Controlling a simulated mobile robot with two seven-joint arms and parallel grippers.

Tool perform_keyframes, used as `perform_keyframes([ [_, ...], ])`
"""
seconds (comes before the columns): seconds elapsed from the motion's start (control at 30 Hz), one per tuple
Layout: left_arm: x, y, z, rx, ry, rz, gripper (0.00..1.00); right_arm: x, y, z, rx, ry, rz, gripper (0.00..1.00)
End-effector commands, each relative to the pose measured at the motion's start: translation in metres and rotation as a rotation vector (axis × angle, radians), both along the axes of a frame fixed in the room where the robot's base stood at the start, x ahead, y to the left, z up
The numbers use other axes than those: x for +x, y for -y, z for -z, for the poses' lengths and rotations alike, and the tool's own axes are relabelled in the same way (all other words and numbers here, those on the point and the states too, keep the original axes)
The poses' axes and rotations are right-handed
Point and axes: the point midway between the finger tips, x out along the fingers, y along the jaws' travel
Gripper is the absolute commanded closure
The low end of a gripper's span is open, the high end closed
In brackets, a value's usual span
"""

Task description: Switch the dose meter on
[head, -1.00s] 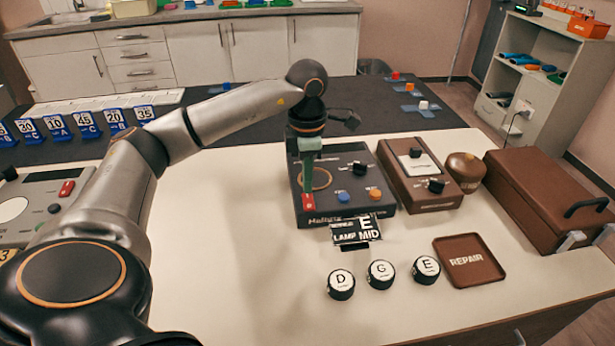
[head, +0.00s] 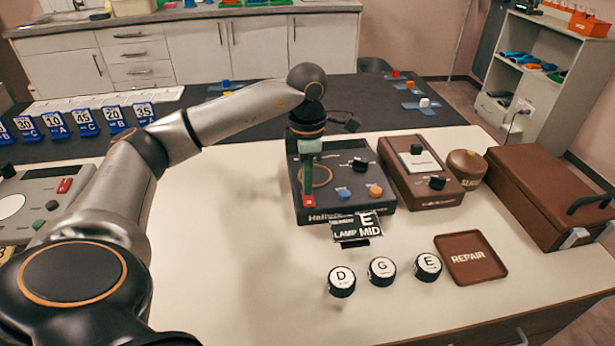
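A dark grey instrument box (head: 345,207) stands on the pale table, with a ring on its top, a black knob, a blue button and an orange button. I take it for the dose meter; its front lettering is too small to read surely. A red switch (head: 309,201) sits at its front left corner. My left gripper (head: 309,191) points straight down over this corner, its green fingers at the red switch. They look in contact or very close, and they hide part of the ring and switch. The finger gap does not show. My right gripper is not in view.
A card reading E, LAMP MID (head: 358,229) is at the box's front. Three round pieces D, G, E (head: 382,270) and a REPAIR tray (head: 470,258) lie nearer. A brown instrument (head: 420,175), a round brown pot (head: 467,168) and a brown case (head: 545,195) stand right.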

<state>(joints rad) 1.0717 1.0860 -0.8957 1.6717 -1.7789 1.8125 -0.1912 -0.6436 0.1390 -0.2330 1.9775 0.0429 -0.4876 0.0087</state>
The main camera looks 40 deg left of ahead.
Motion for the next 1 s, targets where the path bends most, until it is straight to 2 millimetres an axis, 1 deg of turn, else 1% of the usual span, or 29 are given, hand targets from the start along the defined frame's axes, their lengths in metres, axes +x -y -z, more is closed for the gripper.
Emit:
perform_keyframes([
  [0.17,0.000,0.000,0.004,0.000,-0.001,0.000,1.00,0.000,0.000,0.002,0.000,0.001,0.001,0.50],
  [0.47,0.000,0.000,0.004,0.000,-0.003,0.001,1.00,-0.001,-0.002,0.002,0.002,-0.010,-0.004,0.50],
  [0.5,0.000,0.000,-0.002,-0.001,-0.002,0.001,1.00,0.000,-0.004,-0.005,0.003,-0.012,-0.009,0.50],
  [0.57,0.000,0.000,-0.008,-0.001,-0.002,0.001,1.00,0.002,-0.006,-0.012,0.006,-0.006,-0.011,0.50],
  [0.7,0.000,0.000,-0.020,-0.001,-0.001,0.001,1.00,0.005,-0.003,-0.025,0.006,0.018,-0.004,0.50],
  [0.87,0.000,0.000,-0.033,-0.001,0.000,0.000,1.00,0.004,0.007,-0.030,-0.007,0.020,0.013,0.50],
  [1.0,0.000,0.000,-0.044,-0.001,-0.001,0.000,1.00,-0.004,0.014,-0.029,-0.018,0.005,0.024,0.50],
])
